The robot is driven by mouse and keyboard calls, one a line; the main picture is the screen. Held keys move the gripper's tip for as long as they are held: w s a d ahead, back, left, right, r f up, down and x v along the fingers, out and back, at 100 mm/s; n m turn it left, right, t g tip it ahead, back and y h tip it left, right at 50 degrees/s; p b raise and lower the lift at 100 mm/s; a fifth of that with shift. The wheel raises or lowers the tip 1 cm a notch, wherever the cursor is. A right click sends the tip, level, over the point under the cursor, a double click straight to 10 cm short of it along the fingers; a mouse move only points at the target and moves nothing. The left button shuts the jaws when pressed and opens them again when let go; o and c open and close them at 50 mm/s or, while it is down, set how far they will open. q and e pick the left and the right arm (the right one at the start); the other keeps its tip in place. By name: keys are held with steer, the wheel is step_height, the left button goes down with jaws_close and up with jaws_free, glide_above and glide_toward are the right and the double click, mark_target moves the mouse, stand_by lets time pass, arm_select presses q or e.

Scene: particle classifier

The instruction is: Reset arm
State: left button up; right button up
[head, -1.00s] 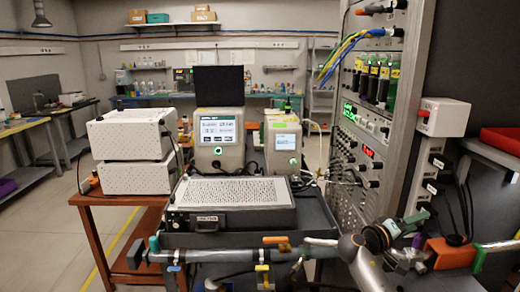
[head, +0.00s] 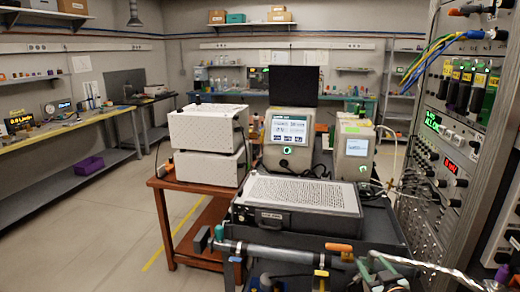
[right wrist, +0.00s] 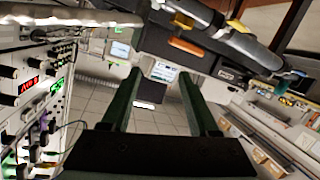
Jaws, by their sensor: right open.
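My right gripper (head: 372,268) shows at the bottom edge of the head view, right of centre, with dark green fingers. It is close to the pipe (head: 275,250) along the front of the cart; I cannot tell whether they touch. In the right wrist view, the two fingers of the gripper (right wrist: 158,75) stand well apart with nothing between them. The pipe, with an orange tag, crosses the top right there (right wrist: 205,20). My left gripper is not in view.
A perforated case (head: 300,194) lies on the dark cart. Two white boxes (head: 207,130) stand on a brown table (head: 168,187) at left. An instrument rack (head: 460,130) stands close at right. A long bench (head: 70,130) lines the left wall. The floor (head: 105,215) between is open.

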steer(key=s+a+f+g+y, duration=0.15)
steer(key=s+a+f, duration=0.25)
steer(key=s+f, duration=0.45)
steer(key=s+a+f+g+y, duration=0.15)
steer(key=s+a+f, duration=0.25)
steer(key=s+f, duration=0.4)
steer(key=s+a+f+g, duration=0.1)
steer(key=s+a+f, duration=0.1)
steer(key=s, duration=0.7)
steer(key=s+a+f+m+g, duration=0.1)
steer(key=s+a+f+g, duration=0.1)
steer(key=s, duration=0.7)
steer(key=shift+s+a, duration=0.15)
steer(key=shift+a, duration=0.7)
steer(key=shift+f, duration=0.1)
